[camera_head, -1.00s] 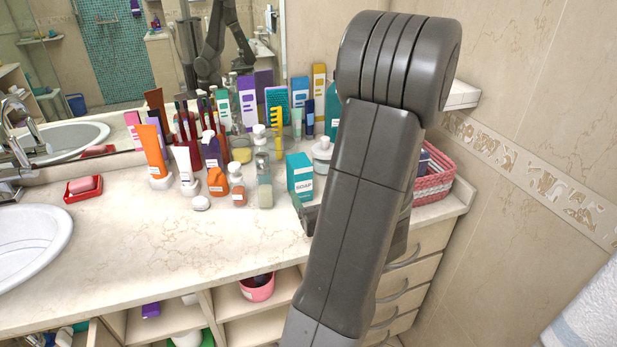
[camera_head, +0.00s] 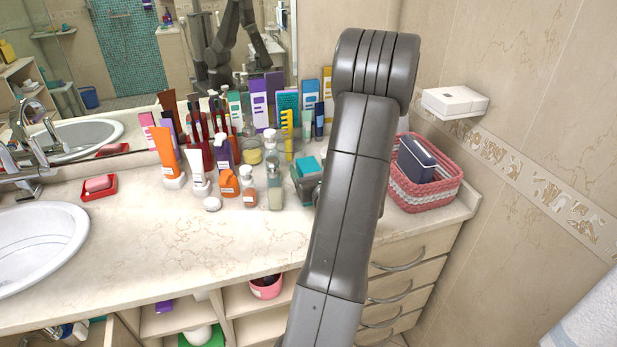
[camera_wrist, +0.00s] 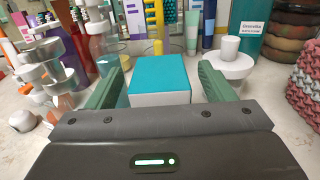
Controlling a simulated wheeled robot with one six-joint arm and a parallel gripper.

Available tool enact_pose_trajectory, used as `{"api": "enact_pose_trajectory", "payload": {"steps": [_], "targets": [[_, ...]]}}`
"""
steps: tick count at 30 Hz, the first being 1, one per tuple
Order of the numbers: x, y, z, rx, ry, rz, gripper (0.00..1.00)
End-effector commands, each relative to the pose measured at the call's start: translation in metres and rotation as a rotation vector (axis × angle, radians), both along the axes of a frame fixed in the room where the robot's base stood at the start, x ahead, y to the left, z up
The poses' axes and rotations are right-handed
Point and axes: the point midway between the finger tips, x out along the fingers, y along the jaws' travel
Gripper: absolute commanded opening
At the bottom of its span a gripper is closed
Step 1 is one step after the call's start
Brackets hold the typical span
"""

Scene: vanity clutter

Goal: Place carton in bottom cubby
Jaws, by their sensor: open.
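The teal-and-white carton (camera_head: 308,164) stands upright on the counter, right of the small bottles. In the wrist view the carton (camera_wrist: 160,82) sits between the two green fingers of my gripper (camera_wrist: 162,76), with a finger on each side. The fingers are open, and I see a gap at least on the right side. In the head view my gripper (camera_head: 306,184) is at the carton and hides its lower part; my forearm covers the area to its right. Open cubbies (camera_head: 240,299) show below the counter front; the lower ones are cut off by the picture edge.
Close left of the carton stand a clear pump bottle (camera_head: 275,190) and an orange bottle (camera_head: 229,183). A white dispenser (camera_wrist: 228,62) stands behind right. A pink basket (camera_head: 424,200) is at the right end. A pink bowl (camera_head: 266,289) occupies one cubby.

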Motion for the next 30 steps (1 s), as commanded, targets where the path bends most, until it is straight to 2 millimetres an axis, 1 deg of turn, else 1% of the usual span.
{"api": "enact_pose_trajectory", "payload": {"steps": [1, 4, 11, 12, 14, 15, 17, 18, 20, 21, 22, 23, 30], "targets": [[0.0067, 0.0030, 0.0019, 0.000, 0.000, 0.002, 0.75], [0.0140, 0.0052, 0.0004, 0.000, 0.001, 0.001, 0.75], [0.0159, 0.0054, -0.0006, 0.000, 0.000, 0.000, 0.75], [0.0158, 0.0054, -0.0006, 0.000, 0.000, 0.000, 0.72], [0.0158, 0.0054, -0.0006, 0.000, 0.000, 0.000, 0.60], [0.0157, 0.0053, -0.0006, 0.000, 0.000, 0.000, 0.52], [0.0157, 0.0053, -0.0006, 0.000, 0.000, 0.000, 0.40], [0.0157, 0.0053, -0.0006, 0.000, 0.000, 0.000, 0.32], [0.0156, 0.0053, -0.0006, 0.000, 0.000, 0.000, 0.20], [0.0156, 0.0053, -0.0005, 0.000, 0.000, 0.000, 0.13], [0.0157, 0.0053, -0.0003, 0.000, 0.000, 0.000, 0.13], [0.0156, 0.0053, -0.0003, 0.000, 0.000, 0.000, 0.08], [0.0157, 0.0053, 0.0012, 0.000, -0.001, 0.000, 0.07]]}}
